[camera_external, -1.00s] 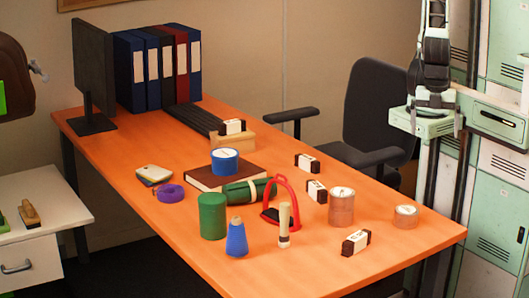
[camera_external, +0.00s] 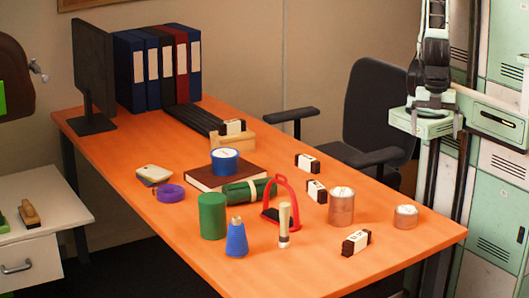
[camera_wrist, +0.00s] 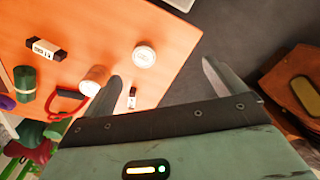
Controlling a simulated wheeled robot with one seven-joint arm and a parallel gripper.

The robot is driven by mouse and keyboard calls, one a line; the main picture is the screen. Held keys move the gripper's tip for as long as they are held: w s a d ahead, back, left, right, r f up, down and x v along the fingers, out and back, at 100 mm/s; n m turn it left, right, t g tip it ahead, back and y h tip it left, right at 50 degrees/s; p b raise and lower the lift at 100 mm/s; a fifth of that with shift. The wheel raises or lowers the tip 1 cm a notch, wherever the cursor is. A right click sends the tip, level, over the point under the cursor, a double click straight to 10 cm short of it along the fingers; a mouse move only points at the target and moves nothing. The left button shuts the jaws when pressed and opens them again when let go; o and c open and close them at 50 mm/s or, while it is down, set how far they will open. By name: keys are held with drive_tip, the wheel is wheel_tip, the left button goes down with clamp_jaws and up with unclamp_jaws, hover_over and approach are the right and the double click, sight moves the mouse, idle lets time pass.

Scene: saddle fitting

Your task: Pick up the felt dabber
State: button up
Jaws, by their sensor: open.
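What looks like the felt dabber (camera_external: 284,226) stands upright near the front of the orange table in the external view, a slim cream handle with a pale lower end. I cannot make out its felt. It stands in front of the red stirrup (camera_external: 283,197) and right of a blue cone-shaped bottle (camera_external: 236,240). I cannot pick out the dabber in the wrist view. My gripper (camera_wrist: 161,70) shows there with its two fingers wide apart and nothing between them, beyond the table edge. In the external view its fingers cannot be made out.
Around the dabber are a green cylinder (camera_external: 212,216), a green roll (camera_external: 249,190), a copper roll (camera_external: 341,206), a smaller roll (camera_external: 405,217) and several black-and-white blocks (camera_external: 355,242). A brown book (camera_external: 203,179) bears blue tape (camera_external: 225,160).

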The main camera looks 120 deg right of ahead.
drive_tip(key=c, duration=0.9)
